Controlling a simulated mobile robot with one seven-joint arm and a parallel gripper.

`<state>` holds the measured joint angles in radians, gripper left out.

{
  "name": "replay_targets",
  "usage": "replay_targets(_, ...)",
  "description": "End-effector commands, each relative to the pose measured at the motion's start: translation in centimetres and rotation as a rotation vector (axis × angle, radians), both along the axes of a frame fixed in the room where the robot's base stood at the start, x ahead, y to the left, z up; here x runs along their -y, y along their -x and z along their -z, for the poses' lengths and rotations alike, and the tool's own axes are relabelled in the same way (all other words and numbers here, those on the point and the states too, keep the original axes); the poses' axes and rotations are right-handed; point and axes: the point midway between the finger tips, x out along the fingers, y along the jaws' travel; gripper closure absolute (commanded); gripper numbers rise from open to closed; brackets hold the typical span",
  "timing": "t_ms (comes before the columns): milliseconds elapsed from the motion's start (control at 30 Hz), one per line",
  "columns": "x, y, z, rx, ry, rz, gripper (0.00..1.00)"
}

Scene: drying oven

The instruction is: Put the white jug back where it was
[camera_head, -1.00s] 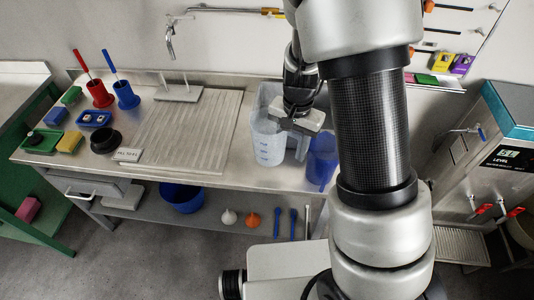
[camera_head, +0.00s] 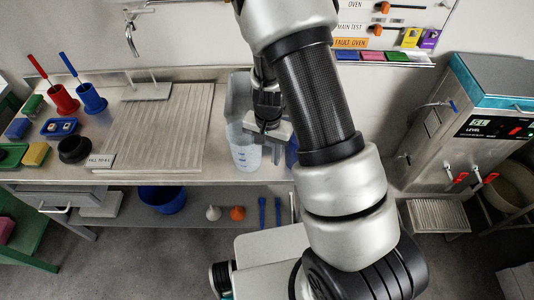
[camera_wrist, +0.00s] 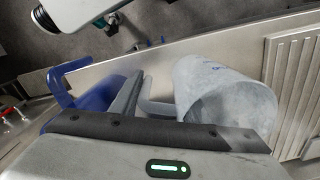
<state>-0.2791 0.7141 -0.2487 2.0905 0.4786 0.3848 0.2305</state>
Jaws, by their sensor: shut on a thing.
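The white jug (camera_head: 243,152) is a pale translucent jug with blue marks. It is upright at the bench's front edge, right of the ribbed drainboard; I cannot tell whether its base touches the bench. In the wrist view the jug (camera_wrist: 222,90) is on the right, with its handle (camera_wrist: 158,108) toward my fingers. My gripper (camera_head: 272,132) is shut on that handle. A blue jug (camera_wrist: 92,98) is close on the other side of my fingers; in the head view my arm mostly hides it.
The drainboard (camera_head: 160,130) is bare. A grey container (camera_head: 238,88) stands just behind the jug. Red and blue holders (camera_head: 91,98), a black bowl (camera_head: 73,149) and a label sign (camera_head: 99,161) are on the left. A water dispenser (camera_head: 480,110) stands at the right.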

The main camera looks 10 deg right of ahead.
Motion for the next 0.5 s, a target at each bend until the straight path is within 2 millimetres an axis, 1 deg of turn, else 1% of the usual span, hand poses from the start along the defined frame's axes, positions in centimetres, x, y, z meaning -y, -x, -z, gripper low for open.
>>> replay_targets(267, -0.01, -0.16, 0.1, 0.004, -0.001, 0.0, 1.0)
replay_targets(300, 0.0, -0.07, 0.23, 0.002, 0.0, 0.0, 0.56)
replay_targets(367, 0.0, -0.07, 0.14, 0.002, 0.0, 0.0, 0.46)
replay_targets(400, -0.01, -0.06, 0.14, 0.002, 0.0, 0.0, 0.4)
replay_targets(500, -0.01, -0.06, 0.14, 0.002, 0.0, 0.0, 0.39)
